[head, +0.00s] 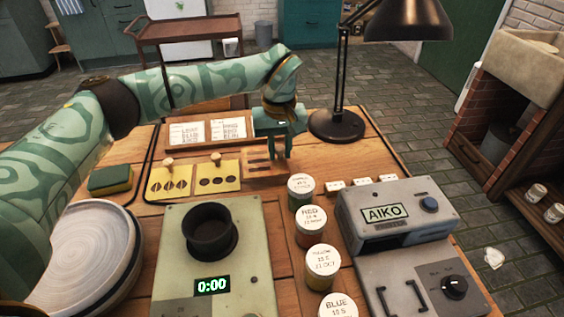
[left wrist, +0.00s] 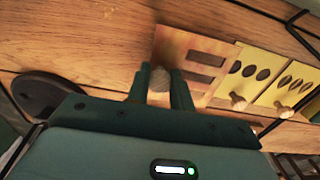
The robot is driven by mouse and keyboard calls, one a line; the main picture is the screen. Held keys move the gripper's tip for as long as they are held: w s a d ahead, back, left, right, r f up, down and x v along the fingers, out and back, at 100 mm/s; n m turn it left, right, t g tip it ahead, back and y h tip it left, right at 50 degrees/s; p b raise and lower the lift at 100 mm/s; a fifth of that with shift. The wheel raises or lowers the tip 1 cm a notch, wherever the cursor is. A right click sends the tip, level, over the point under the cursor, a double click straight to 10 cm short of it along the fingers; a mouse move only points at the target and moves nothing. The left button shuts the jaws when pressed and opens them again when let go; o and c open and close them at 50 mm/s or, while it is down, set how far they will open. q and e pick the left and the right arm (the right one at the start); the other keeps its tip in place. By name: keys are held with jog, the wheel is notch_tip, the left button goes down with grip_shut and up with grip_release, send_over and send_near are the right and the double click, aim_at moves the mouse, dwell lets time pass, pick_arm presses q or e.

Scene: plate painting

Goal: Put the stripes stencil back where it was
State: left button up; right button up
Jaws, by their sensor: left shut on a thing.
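The stripes stencil (head: 259,168) is an orange-tan plate with dark rectangular slots. It is right of the dots stencil in the head view and also shows in the left wrist view (left wrist: 196,62). My left gripper (head: 276,155) points down over it, shut on its round knob (left wrist: 159,80). The gripper hides part of the plate. I cannot tell whether the plate rests on the wood or hangs just above it. The yellow dots stencil (head: 217,183) and yellow leaf-slot stencil (head: 168,184) lie in a row to its left, each with a wooden knob. My right gripper is out of view.
A black lamp (head: 336,125) stands right of my left gripper. Labelled jars (head: 310,222) line up in front, beside the grey AIKO machine (head: 390,222). A scale with a dark cup (head: 210,232), plates (head: 92,255) and a sponge (head: 110,180) are nearby. A card rack (head: 208,130) stands behind.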

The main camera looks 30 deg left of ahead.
aim_at(280, 158)
pick_arm(q)
notch_tip(280, 158, down, 4)
jog(key=shift+r+b, duration=0.15)
jog(key=shift+b, duration=0.65)
jog(key=shift+w, duration=0.1)
jog(key=shift+r, duration=0.25)
jog(key=o, duration=0.9)
jog(key=shift+f, duration=0.15)
jog(key=shift+o, duration=0.2)
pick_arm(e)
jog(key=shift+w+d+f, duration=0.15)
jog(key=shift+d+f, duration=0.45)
